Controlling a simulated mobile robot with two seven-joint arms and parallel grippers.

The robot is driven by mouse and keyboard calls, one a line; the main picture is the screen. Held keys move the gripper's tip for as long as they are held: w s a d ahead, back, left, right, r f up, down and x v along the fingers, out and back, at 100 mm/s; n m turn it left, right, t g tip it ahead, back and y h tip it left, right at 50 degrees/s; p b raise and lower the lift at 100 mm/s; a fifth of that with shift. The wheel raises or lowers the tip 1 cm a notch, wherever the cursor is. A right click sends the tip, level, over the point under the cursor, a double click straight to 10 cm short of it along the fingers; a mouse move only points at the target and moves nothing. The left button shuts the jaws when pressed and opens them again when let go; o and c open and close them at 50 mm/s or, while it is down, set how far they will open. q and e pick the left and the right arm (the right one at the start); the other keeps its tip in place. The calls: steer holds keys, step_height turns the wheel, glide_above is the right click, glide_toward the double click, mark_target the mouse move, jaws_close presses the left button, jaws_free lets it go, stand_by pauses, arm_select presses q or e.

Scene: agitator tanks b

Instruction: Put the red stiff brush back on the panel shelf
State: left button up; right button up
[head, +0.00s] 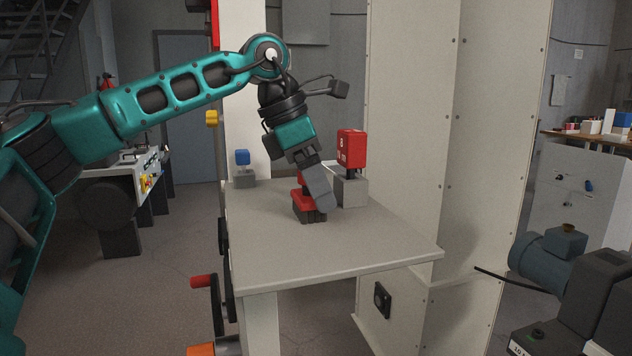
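The red stiff brush (308,214) is on the pale panel shelf (265,235), near its middle. It has a red body and a dark lower part that appears to meet the shelf top. My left gripper (319,196) points down at the brush from above. One grey finger covers the brush's right side, and red shows to the left of that finger. The other finger is hidden, so I cannot tell whether the fingers grip the brush or only stand around it. My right gripper is not in view.
A red block-shaped item (351,148) stands on a grey block (352,190) just right of my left gripper. A blue-topped item (243,158) stands at the shelf's back left. Tall pale panels (405,110) rise behind. The shelf's front is clear. A red-handled crank (203,281) is below left.

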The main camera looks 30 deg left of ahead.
arm_select(q)
steer(key=shift+o, duration=1)
steer(key=shift+r, duration=0.25)
steer(key=p+v, duration=0.1)
steer(key=v, duration=1.1)
steer(key=shift+f, duration=0.1)
